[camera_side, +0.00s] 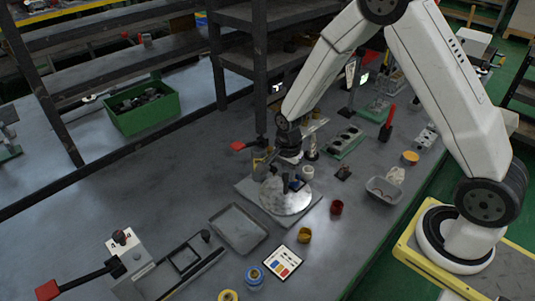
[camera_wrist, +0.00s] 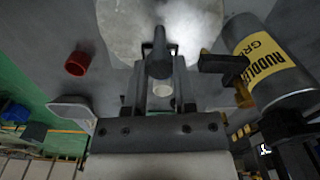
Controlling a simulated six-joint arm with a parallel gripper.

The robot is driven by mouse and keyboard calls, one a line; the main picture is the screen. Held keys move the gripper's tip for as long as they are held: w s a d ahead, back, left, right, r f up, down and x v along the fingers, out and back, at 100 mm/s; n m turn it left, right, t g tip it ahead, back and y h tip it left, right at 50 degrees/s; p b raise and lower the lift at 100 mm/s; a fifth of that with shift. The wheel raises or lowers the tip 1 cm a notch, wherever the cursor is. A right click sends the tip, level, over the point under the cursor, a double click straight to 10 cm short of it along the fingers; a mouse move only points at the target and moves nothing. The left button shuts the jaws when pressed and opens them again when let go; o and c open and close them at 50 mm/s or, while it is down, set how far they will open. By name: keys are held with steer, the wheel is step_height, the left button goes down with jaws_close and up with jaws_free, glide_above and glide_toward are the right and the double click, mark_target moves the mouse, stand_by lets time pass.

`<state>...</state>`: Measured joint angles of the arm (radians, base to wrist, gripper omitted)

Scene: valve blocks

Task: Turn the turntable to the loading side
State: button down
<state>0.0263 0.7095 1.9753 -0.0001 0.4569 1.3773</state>
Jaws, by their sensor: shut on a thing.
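The turntable (camera_side: 284,202) is a pale metal disc on a grey base plate near the middle of the bench. Its disc (camera_wrist: 120,25) fills the top of the wrist view, with a bright glare on it. My gripper (camera_side: 291,172) points down over the far part of the disc. In the wrist view my gripper (camera_wrist: 160,52) is shut on a dark upright handle (camera_wrist: 159,64) at the disc's edge. The handle's lower end and its joint to the disc are hidden. A small white round thing shows between the fingers behind the handle.
A red cup (camera_side: 336,207) stands close right of the turntable; a yellow cup (camera_side: 304,235) and a grey tray (camera_side: 238,228) are in front. A yellow-labelled can (camera_wrist: 272,62) is close to my gripper. A dark shelf post stands behind. The bench's left middle is clear.

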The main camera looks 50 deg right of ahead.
steer(key=shift+m, duration=3.4)
steer(key=shift+c, duration=2.1)
jaws_free()
steer(key=shift+r, duration=0.1)
steer(key=shift+r, duration=3.85)
steer(key=s+r+n+t, duration=0.1)
steer(key=s+r+n, duration=0.1)
steer(key=s+n, duration=0.4)
steer(key=s+a+r+n+t, duration=0.1)
steer(key=s+n, duration=0.5)
steer(key=n, duration=1)
steer(key=shift+s+r+n+t, duration=0.2)
steer(key=shift+r+n+t, duration=0.15)
steer(key=shift+r, duration=0.4)
